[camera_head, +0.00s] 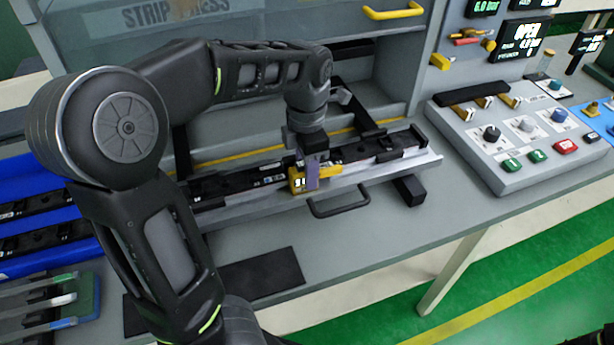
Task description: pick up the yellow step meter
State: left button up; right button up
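The yellow step meter (297,184) has a small lit display and sits at the front of the long dark trim strip (375,152) in the press bed. My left gripper (312,178) points down over it from above. One pale purple finger crosses in front of the meter and hides its middle; yellow shows on both sides of it. The other finger is hidden, so I cannot tell whether the gripper is closed on the meter. My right gripper is out of view.
A press fixture with a black handle (338,201) lies along the bench. A control panel (520,140) with knobs and buttons stands at right. Blue trays (25,262) hold dark parts at left. A dark mat (262,278) lies on the front bench, which is otherwise clear toward the right.

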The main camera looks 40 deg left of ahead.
pick_arm(q)
jog(key=shift+c, duration=0.2)
grip_shut()
dwell(0.4)
